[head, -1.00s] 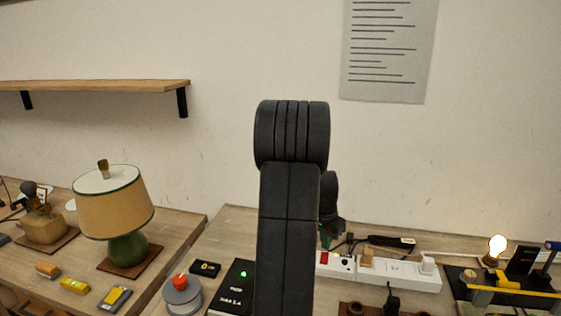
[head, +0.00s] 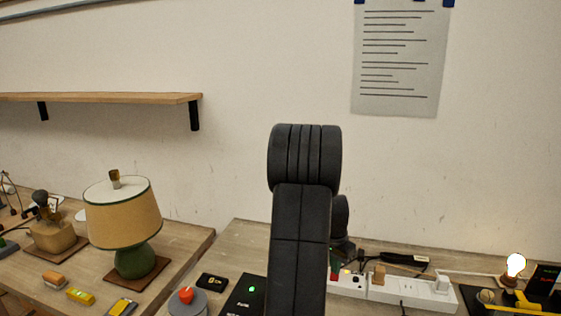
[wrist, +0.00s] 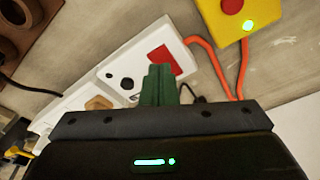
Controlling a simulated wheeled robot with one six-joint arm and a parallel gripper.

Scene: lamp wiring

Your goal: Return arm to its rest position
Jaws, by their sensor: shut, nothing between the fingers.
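My arm (head: 300,240) stands upright in the middle of the head view and hides most of my gripper. In the wrist view my gripper (wrist: 160,85) shows its green fingers closed together, with nothing between them. The fingers overlap the white power strip (wrist: 128,72) in that view, near its red switch (wrist: 165,60). I cannot tell the exact height above it. The power strip (head: 388,288) also shows in the head view, just right of my arm.
A yellow box with a red button (wrist: 232,20) and orange cable lies near the strip. A lamp (head: 122,215) stands on the left table, below a wall shelf (head: 100,97). A lit bulb (head: 515,265) is at the right.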

